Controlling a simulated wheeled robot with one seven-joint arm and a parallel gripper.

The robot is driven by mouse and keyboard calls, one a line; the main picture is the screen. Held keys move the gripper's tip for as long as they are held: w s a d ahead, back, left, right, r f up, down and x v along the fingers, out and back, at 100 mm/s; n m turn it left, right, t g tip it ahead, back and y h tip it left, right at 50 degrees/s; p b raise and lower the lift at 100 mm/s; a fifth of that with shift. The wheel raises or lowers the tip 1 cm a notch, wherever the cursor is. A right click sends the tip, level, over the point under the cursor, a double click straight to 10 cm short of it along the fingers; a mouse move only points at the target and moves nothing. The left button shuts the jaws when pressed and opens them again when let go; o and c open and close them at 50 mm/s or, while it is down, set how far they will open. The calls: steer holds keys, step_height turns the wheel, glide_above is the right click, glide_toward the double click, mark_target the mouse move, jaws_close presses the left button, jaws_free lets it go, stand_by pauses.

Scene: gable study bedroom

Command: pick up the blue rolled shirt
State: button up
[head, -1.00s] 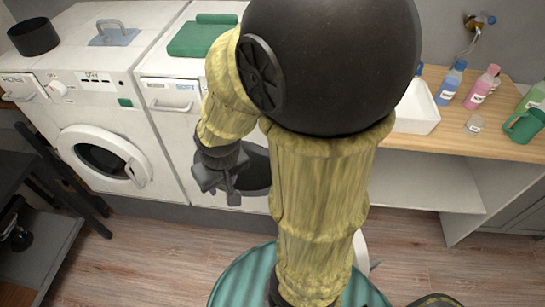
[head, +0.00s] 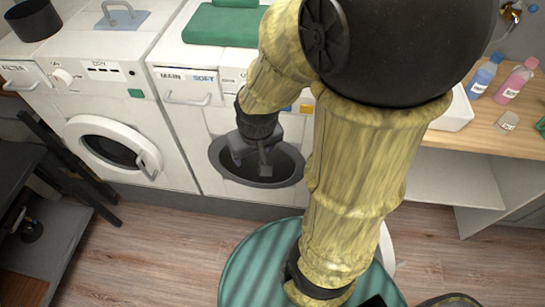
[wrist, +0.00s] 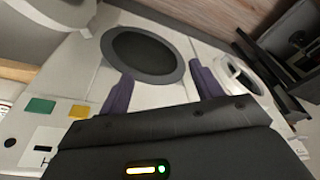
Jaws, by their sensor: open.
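I cannot make out a blue rolled shirt in either view. My gripper (head: 262,165) is in front of the dark round opening (head: 228,165) of the right white machine (head: 185,125). In the wrist view my gripper (wrist: 161,72) has its two purple-grey fingers spread wide with nothing between them. The round opening (wrist: 146,52) lies beyond the fingers; its inside is too dark to show any contents. My arm covers part of this machine in the head view.
A left machine (head: 165,75) has its round door (head: 105,145) closed. A green folded cloth (head: 215,25) lies on the right machine. A wooden counter (head: 495,125) with bottles (head: 485,72) is at right. A dark shelf (head: 35,235) stands at left; wooden floor (head: 160,245) is clear.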

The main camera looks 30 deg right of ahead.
steer(key=w+d+f+n+t+h+b, duration=0.2)
steer(key=f+n+b, duration=0.6)
steer(key=f, duration=0.6)
steer(key=w+d+f+n+t+h+b, duration=0.2)
steer(key=w+d+f+n+t+b, duration=0.2)
steer(key=f+n+b, duration=0.5)
steer(key=w+d+f+n+t+h+b, duration=0.2)
steer(key=w+f+n+b, duration=0.4)
steer(key=f, duration=1.4)
steer(key=d+n+t+b, duration=0.1)
steer(key=n+b, duration=0.2)
steer(key=n, duration=0.3)
steer(key=shift+w+d+f+n+h, duration=0.15)
steer(key=shift+d+f+n+h, duration=0.2)
steer(key=shift+f+n+h, duration=0.05)
steer(key=shift+b, duration=0.3)
steer(key=b, duration=0.3)
glide_toward(273, 156)
steer(key=shift+w+d+f, duration=0.15)
steer(key=shift+w+f, duration=0.25)
steer(key=shift+f, duration=0.15)
steer(key=shift+w+d+f, duration=0.15)
steer(key=shift+w+f, duration=0.25)
steer(key=shift+f, duration=0.1)
steer(key=shift+w+d, duration=0.2)
steer(key=shift+w, duration=0.1)
